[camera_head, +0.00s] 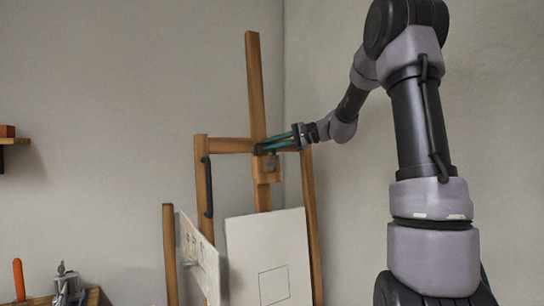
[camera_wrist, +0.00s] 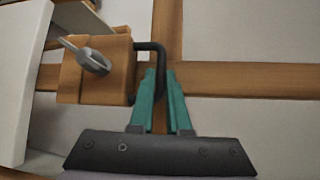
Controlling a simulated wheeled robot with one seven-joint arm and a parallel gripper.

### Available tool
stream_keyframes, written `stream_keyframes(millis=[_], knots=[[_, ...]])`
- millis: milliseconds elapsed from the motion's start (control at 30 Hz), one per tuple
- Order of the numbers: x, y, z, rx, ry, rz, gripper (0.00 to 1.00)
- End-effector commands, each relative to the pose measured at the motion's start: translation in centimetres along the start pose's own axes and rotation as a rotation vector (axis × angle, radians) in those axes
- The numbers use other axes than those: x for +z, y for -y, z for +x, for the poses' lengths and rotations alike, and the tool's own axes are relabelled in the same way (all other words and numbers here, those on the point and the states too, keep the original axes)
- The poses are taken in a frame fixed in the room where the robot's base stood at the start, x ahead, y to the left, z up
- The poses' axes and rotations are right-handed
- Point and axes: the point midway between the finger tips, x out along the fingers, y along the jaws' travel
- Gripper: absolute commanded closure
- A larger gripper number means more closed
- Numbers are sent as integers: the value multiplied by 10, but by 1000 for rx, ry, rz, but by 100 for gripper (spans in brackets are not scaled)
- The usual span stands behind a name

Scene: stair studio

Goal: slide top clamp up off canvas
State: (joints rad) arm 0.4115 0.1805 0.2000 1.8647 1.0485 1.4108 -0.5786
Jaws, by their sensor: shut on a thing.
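The top clamp (camera_head: 267,170) is a wooden block on the easel's mast, with a grey wing knob and a black loop handle. It shows sideways in the wrist view (camera_wrist: 72,85), its black handle (camera_wrist: 150,46) reaching between my fingertips. My gripper (camera_wrist: 160,74) is shut on this handle; its teal fingers also show in the head view (camera_head: 268,148). The white canvas (camera_head: 290,235) leans on the easel below the clamp, with a visible gap between its top edge and the block. A light panel at the left of the wrist view (camera_wrist: 20,85) appears to be the canvas.
The wooden easel has a tall mast (camera_head: 255,85) and a crossbar (camera_head: 230,145) behind my gripper. A second marked board (camera_head: 197,260) leans at the left. A shelf (camera_head: 15,141) hangs on the far left wall. Tools (camera_head: 65,285) lie at lower left.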

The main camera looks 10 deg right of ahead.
Motion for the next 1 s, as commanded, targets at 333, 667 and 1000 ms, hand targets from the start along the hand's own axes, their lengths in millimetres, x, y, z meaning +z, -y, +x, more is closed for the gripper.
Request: stream_keyframes(millis=[333,667,1000], knots=[[-1,0,-1,-2,-2,-1,73],[-1,0,-7,0,-2,0,73],[-1,0,-70,-2,-5,0,73]])
